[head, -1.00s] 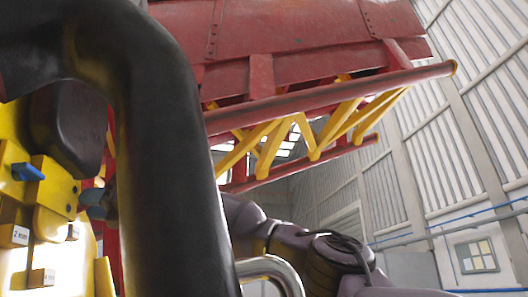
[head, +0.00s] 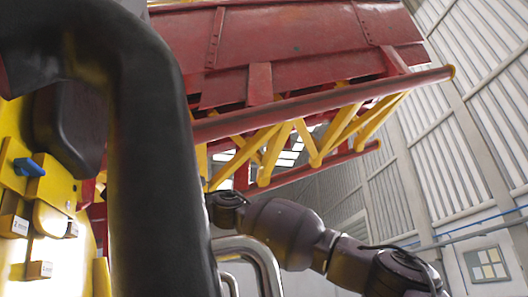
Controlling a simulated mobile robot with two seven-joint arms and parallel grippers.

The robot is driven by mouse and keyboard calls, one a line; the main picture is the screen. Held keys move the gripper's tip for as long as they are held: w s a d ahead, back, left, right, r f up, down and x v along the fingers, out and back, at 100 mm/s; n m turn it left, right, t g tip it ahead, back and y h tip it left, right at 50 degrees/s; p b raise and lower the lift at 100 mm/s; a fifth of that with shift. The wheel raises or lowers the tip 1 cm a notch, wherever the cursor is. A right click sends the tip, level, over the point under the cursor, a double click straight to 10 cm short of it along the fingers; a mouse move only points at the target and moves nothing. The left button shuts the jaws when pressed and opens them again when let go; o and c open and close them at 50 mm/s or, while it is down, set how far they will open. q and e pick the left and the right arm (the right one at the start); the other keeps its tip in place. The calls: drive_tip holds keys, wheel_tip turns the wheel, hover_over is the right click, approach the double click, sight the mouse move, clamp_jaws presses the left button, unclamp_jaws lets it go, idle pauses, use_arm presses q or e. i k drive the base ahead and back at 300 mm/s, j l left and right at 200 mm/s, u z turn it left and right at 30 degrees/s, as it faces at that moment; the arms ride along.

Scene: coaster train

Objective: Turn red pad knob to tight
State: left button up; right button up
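I cannot make out a red pad knob. My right arm comes in from the lower right. Its wrist end reaches behind a thick black bar, which hides my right gripper. My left gripper is not in view.
The thick black bar (head: 165,150) crosses the left half close to the camera. A bent chrome rail (head: 262,255) stands at the bottom. A red panelled structure (head: 300,45) with yellow struts (head: 318,150) hangs above. A pale ribbed wall (head: 480,120) is at right.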

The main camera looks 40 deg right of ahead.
sight(80, 206)
drive_tip(key=k+l, duration=0.2)
drive_tip(key=l, duration=0.15)
drive_tip(key=k, duration=0.25)
drive_tip(key=k+j, duration=0.35)
drive_tip(key=k, duration=0.3)
